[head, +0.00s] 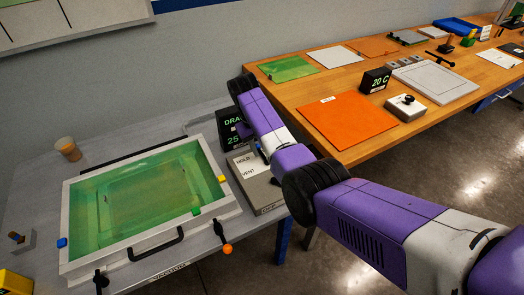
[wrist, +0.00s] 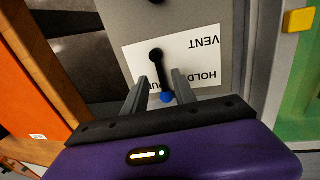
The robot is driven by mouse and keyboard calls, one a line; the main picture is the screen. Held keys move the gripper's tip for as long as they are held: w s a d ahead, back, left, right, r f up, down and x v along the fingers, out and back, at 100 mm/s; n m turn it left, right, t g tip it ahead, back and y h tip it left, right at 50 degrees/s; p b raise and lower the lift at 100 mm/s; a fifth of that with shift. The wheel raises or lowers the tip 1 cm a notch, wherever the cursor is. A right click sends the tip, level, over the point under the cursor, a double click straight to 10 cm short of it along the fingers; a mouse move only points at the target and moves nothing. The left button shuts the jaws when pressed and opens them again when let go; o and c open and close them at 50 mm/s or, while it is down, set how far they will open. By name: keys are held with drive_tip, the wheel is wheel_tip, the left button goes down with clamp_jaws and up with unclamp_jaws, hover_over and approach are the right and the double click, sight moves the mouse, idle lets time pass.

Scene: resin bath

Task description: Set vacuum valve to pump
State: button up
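The vacuum valve is a grey box (head: 260,188) with a white label plate, right of the green resin bath in the head view. In the wrist view its label (wrist: 205,55) appears upside down, with VENT, HOLD and a partly hidden PU... legible. A black lever (wrist: 159,72) with a blue end (wrist: 167,97) points down the picture, between HOLD and PU.... My gripper (wrist: 160,76) is open, one finger on each side of the lever. Gaps show beside the lever; I cannot tell whether either finger touches it. In the head view my arm hides the lever.
The framed green bath (head: 72,225) stands left, with an orange-knobbed handle (head: 225,247) at its front right. A dark display (head: 232,130) stands behind the valve box. A wooden table (head: 350,150) with an orange mat (head: 348,119) lies to the right. Open floor shows at lower right.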

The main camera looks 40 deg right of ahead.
drive_tip(key=r, duration=0.2)
drive_tip(key=a+r, duration=0.1)
drive_tip(key=r, duration=0.2)
drive_tip(key=shift+w, duration=0.1)
idle(0.4)
